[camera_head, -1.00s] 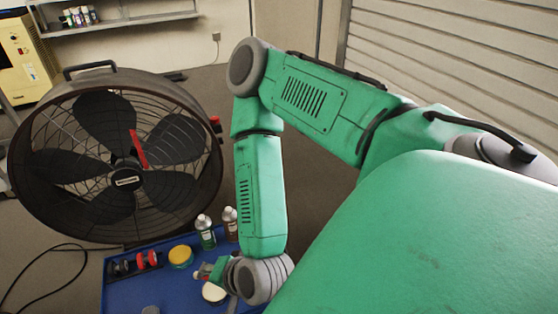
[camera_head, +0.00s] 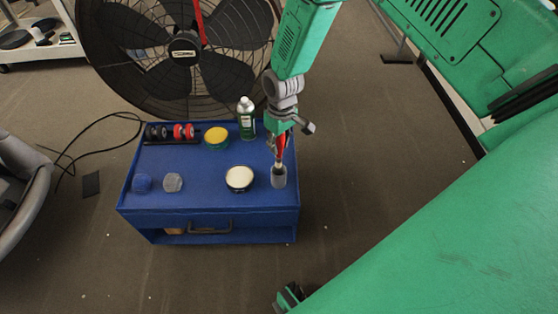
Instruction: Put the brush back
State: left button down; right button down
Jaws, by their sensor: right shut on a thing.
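The brush (camera_head: 280,147) has a red handle and a pale lower end and stands nearly upright. My right gripper (camera_head: 279,134) comes down from above and is shut on its handle. The brush's lower end is at the mouth of a small grey cup (camera_head: 279,178), at the right front corner of the blue cart top (camera_head: 207,188). I cannot tell how far the tip is inside the cup.
A round open tin (camera_head: 240,177) stands left of the cup. A yellow-lidded tin (camera_head: 216,136), a green bottle (camera_head: 246,118) and a rack of red and black rollers (camera_head: 171,134) stand farther back. A large fan (camera_head: 183,50) is behind the cart.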

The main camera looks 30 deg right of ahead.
aim_at(279, 164)
jog(key=shift+w+d+f+n+b, duration=0.15)
jog(key=shift+d+f+b, duration=0.15)
jog(key=shift+f, duration=0.25)
jog(key=shift+d+f+n+b, duration=0.15)
jog(key=shift+d+f, duration=0.15)
jog(key=shift+f, duration=0.2)
jog(key=f, duration=0.1)
jog(key=a+f+b, duration=0.1)
jog(key=f, duration=0.1)
jog(key=shift+a+f, duration=0.35)
jog(key=shift+f, duration=0.1)
jog(key=shift+f+b, duration=0.3)
jog(key=shift+f, duration=0.05)
jog(key=f, duration=0.1)
jog(key=f+b, duration=0.1)
jog(key=shift+d+f, duration=0.35)
jog(key=shift+f, duration=0.05)
jog(key=shift+d+f, duration=0.15)
jog(key=shift+f, duration=0.1)
jog(key=shift+r, duration=0.1)
jog(key=shift+a, duration=0.3)
jog(key=c, duration=1.3)
grip_release()
jog(key=shift+a, duration=0.1)
jog(key=shift+c, duration=0.2)
pick_arm(q)
jog(key=f, duration=0.4)
jog(key=shift+a+f, duration=0.1)
jog(key=shift+a, duration=0.15)
